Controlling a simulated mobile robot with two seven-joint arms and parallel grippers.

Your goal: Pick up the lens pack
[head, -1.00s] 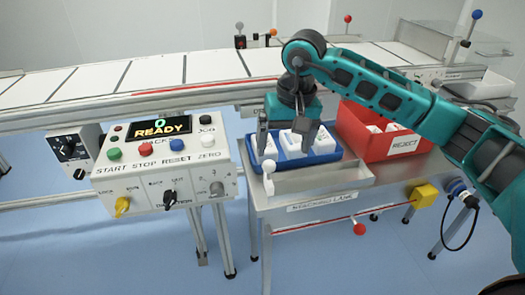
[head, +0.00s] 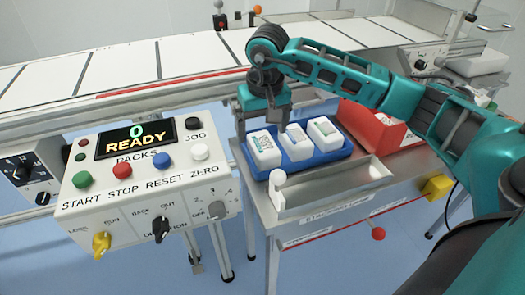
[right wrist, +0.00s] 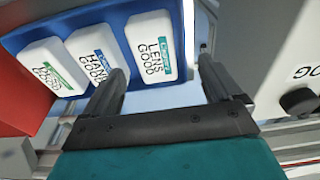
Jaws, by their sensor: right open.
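The lens pack (head: 264,151) is a white pack with a teal label, leftmost of three in a blue tray (head: 318,160). In the right wrist view the lens pack (right wrist: 155,48) reads "LENS GOOD" and appears between and beyond the fingertips. My right gripper (head: 263,125) is open and empty at the pack's far end. It also shows in the right wrist view (right wrist: 163,72), its fingers wide apart. Whether it touches the pack cannot be told. My left gripper is not in view.
The "HAND GOOD" pack (right wrist: 97,55) is beside the lens pack, and a third pack (head: 325,131) is beyond it. A red bin (head: 370,130) stands right of the tray. A control box (head: 145,175) reading "READY" stands left; a conveyor (head: 130,75) runs behind.

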